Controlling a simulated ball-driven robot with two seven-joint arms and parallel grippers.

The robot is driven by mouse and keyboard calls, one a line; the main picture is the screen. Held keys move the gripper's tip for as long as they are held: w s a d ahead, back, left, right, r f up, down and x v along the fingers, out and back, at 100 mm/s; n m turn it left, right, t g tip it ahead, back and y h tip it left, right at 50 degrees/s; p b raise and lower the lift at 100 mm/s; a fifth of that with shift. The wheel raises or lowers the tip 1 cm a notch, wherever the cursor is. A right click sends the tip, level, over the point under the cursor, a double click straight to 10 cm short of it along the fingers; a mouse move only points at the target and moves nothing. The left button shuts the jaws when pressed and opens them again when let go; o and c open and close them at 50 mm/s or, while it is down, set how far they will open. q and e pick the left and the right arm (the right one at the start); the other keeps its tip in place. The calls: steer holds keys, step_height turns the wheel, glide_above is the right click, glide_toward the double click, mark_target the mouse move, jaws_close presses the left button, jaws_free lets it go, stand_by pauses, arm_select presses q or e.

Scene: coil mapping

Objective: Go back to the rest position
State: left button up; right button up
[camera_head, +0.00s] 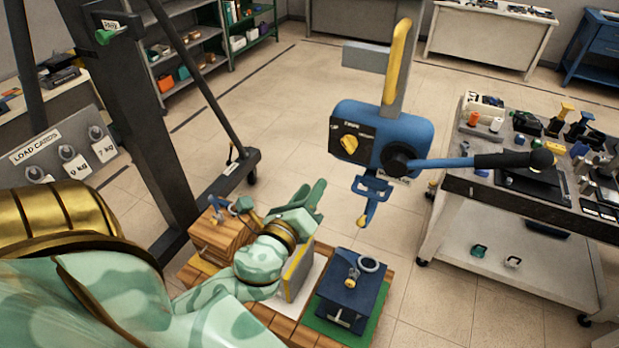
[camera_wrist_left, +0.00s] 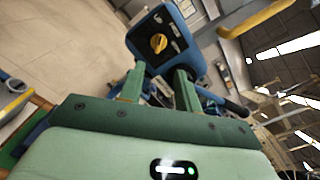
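My left gripper (camera_head: 312,194) reaches in from the lower left in the head view, above the wooden pallet and left of the blue hoist's hook. In the left wrist view its two green fingers (camera_wrist_left: 158,78) stand apart, with nothing held between them. The blue hoist body (camera_head: 403,128) with a yellow knob hangs beyond the gripper; it also shows past the fingers in the left wrist view (camera_wrist_left: 178,38). Its hook (camera_head: 364,212) hangs empty below it. The crank arm (camera_head: 440,162) points right. My right gripper is not in view.
A wooden block (camera_head: 222,236), a yellow plate (camera_head: 299,271) and a dark blue block with a ring (camera_head: 345,296) stand on the pallet below. A dark frame post (camera_head: 140,120) is at the left. A tool cart (camera_head: 505,250) stands at the right. Floor behind is clear.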

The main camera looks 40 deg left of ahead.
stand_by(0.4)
arm_select(q)
steer(key=s+f+n+g+h+b, duration=0.1)
steer(key=s+f+n+g, duration=0.25)
steer(key=f, duration=0.85)
steer(key=s+f+n+g+h+b, duration=0.15)
steer(key=f+n, duration=0.25)
steer(key=f, duration=0.8)
steer(key=s+f+n+g+b, duration=0.2)
steer(key=s+f+n+g, duration=0.15)
steer(key=f, duration=0.75)
steer(key=s+d+f+n+g+b, duration=0.1)
steer(key=s+f+n+g+b, duration=0.1)
steer(key=s+f, duration=0.7)
steer(key=s+d+f+n+g+h+b, duration=0.1)
steer(key=s+d+f+n+g+b, duration=0.1)
steer(key=s+f+n+b, duration=0.3)
steer(key=s+d+f+n+g+b, duration=0.2)
steer(key=s+f+n+g+b, duration=0.1)
steer(key=s+f, duration=1)
steer(key=shift+s+f+n+g+b, duration=0.3)
steer(key=shift+f+g+b, duration=0.65)
steer(key=shift+f, duration=1.9)
